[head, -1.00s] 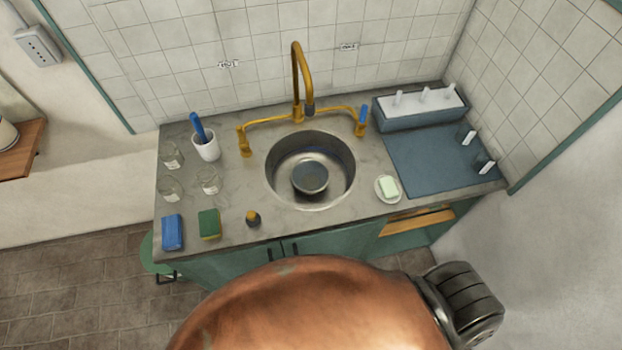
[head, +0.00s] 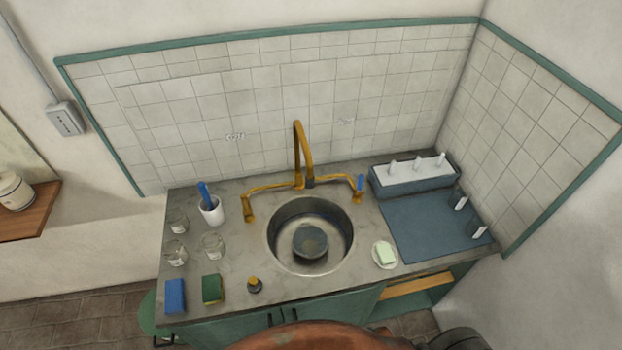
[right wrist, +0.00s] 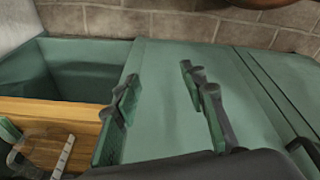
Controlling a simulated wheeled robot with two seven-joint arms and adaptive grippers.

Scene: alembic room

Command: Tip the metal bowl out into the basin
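The metal bowl (head: 310,241) is small, round and grey. It sits inside the round metal basin (head: 283,262) sunk in the worktop, in the head view. Its opening looks upward; I cannot tell what is in it. My left gripper is in neither view. My right gripper (right wrist: 165,112) shows only in the right wrist view, with its two fingers apart and nothing visible between them. It is in front of the green cabinet below the worktop, away from the bowl.
A brass tap (head: 303,155) arches behind the basin. Glass jars (head: 213,246), a blue sponge (head: 175,296), a green sponge (head: 212,289) and a white cup (head: 212,211) stand left. A soap dish (head: 384,254) and blue mat (head: 432,228) lie right. A wooden drawer (right wrist: 55,117) shows low down.

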